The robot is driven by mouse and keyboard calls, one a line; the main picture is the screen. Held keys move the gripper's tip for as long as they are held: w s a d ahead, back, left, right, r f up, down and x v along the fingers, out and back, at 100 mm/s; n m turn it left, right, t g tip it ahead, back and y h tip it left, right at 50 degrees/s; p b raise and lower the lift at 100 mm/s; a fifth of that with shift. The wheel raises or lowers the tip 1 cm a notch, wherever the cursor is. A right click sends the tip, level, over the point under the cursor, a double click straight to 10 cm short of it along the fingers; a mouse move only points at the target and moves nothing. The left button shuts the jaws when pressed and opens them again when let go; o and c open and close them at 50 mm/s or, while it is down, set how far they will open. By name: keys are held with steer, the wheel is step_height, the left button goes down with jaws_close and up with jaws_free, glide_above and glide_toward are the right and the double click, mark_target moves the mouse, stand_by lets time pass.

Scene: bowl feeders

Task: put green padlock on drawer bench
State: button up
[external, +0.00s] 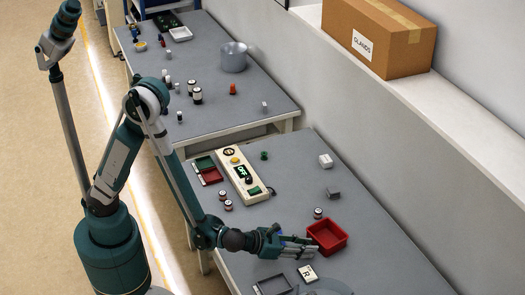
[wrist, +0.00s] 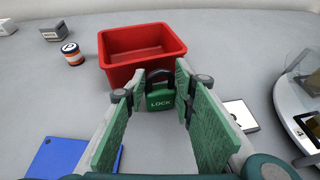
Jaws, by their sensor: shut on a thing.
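The green padlock (wrist: 160,97), marked "LOCK" with a dark shackle, is upright between the fingertips of my gripper (wrist: 162,92) in the wrist view. My gripper is shut on it, just in front of the red bin. In the external view my gripper (external: 305,247) is low over the near grey bench (external: 370,260), and the padlock cannot be made out there. A second grey bench (external: 215,110) stands farther back. No drawers show clearly, so I cannot tell which one is the drawer bench.
The red bin (external: 327,236) is right by my fingertips. A control box (external: 240,176) and small red and green trays (external: 205,168) stand on the near bench. A metal pot (external: 233,57) and several small jars stand on the far bench. A cardboard box (external: 377,35) sits on the ledge.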

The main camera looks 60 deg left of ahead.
mark_target(307, 242)
steer(key=shift+r+p, duration=1.5)
steer(key=shift+r, duration=3.35)
steer(key=shift+a, duration=0.1)
steer(key=w+a+n+y, duration=0.1)
steer(key=w+a, duration=0.4)
steer(key=a, duration=0.9)
steer(key=w+a+r+n+y, duration=0.1)
steer(key=w+a, duration=0.4)
steer(key=a, duration=1)
steer(key=w+a+n+y, duration=0.3)
steer(key=w+a+y, duration=0.1)
steer(key=a, duration=1)
steer(key=shift+w+a+r+g, duration=0.3)
steer(key=shift+w+a, duration=0.1)
steer(key=shift+w, duration=0.2)
steer(key=shift+d, duration=0.1)
